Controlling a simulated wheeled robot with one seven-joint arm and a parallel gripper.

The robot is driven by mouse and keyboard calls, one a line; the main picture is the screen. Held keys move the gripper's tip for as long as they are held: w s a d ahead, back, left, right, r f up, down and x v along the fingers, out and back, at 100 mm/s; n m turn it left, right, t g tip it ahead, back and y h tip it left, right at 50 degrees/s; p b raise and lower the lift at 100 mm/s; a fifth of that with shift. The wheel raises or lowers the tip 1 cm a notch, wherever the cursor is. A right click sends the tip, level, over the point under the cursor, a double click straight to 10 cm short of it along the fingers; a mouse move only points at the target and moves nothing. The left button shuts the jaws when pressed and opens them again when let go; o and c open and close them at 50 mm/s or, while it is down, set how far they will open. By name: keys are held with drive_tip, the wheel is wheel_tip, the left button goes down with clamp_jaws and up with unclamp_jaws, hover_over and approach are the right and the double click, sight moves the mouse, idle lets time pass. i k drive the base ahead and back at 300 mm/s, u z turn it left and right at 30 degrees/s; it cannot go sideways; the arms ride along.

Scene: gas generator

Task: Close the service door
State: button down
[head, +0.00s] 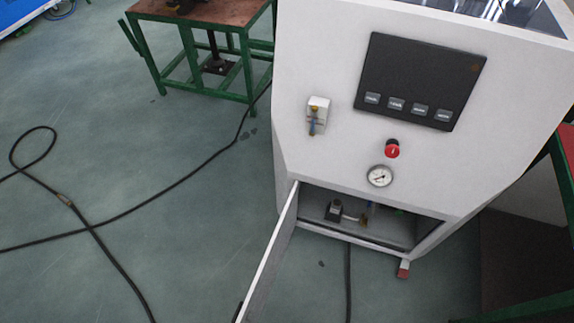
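The service door (270,258) is a thin white panel at the lower front of the white gas generator cabinet (320,60). It stands wide open, hinged at the left side of the opening and swung out toward me. Its lower end runs out of the bottom of the picture, where a small dark part shows at its edge. The open compartment (385,228) shows a small black fitting (335,210) and some brass-coloured parts inside. My gripper is not in view.
A black panel with several buttons (420,80), a red knob (392,149) and a gauge (379,176) are on the cabinet front. A black cable (180,180) lies across the floor at left. A green-framed table (200,50) stands behind left; another green frame (562,165) stands at right.

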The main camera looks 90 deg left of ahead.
sight(255, 300)
drive_tip(key=u, duration=0.05)
drive_tip(key=k, duration=1.6)
drive_tip(key=u, duration=1.05)
drive_tip(key=k, duration=0.95)
drive_tip(key=u, duration=1.2)
drive_tip(key=i, duration=0.5)
drive_tip(key=z, duration=0.05)
